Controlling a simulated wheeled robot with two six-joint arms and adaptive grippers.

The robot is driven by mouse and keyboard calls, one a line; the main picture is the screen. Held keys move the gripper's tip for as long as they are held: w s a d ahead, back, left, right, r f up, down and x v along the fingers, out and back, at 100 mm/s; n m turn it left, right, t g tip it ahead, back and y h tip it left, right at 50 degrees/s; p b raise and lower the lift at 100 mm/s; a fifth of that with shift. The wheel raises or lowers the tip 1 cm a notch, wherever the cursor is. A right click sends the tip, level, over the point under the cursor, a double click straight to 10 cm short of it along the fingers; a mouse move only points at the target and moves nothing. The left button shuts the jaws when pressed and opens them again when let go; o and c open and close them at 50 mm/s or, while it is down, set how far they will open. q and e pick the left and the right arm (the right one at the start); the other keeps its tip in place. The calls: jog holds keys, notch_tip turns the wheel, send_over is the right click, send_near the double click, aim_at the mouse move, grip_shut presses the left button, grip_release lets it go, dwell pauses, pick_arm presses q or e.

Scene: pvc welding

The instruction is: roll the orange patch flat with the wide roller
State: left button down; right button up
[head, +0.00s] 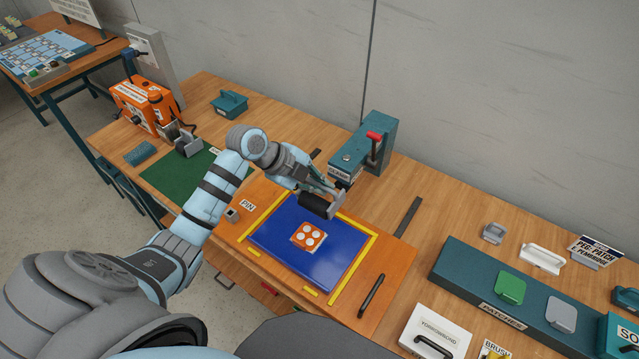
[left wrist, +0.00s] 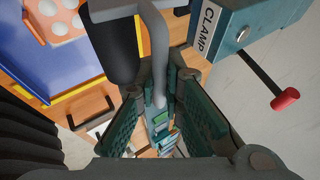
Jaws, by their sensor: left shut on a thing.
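The orange patch (head: 309,236), with several pale round spots, lies on the blue sheet (head: 278,252) on the work board; part of it shows in the left wrist view (left wrist: 62,18). The wide roller (head: 318,206) has a dark cylinder and a grey bent rod; its cylinder (left wrist: 110,50) is large in the left wrist view. My left gripper (head: 322,187) is shut on the roller's handle. The roller is over the sheet's far edge, beyond the patch; I cannot tell whether it touches. In the left wrist view the gripper's fingers (left wrist: 160,98) flank the rod. My right gripper is out of view.
The clamp block (head: 362,148) with a red-tipped lever stands just behind the roller. Yellow strips (head: 352,268) border the sheet. A black handle (head: 371,296) lies right of it. The patches rack (head: 465,274) is farther right; the orange machine (head: 143,103) is back left.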

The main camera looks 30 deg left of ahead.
pick_arm(q)
jog(key=shift+w+f+n+g+y+b, duration=0.2)
jog(key=shift+f+g+b, duration=0.3)
jog(key=shift+f, duration=0.55)
jog(key=shift+w+f+n+g+y+b, duration=0.15)
jog(key=shift+f+g+b, duration=0.15)
jog(key=shift+f+g, duration=0.55)
jog(key=shift+f+t, duration=0.2)
jog(key=shift+t, duration=0.05)
jog(key=shift+s, duration=0.1)
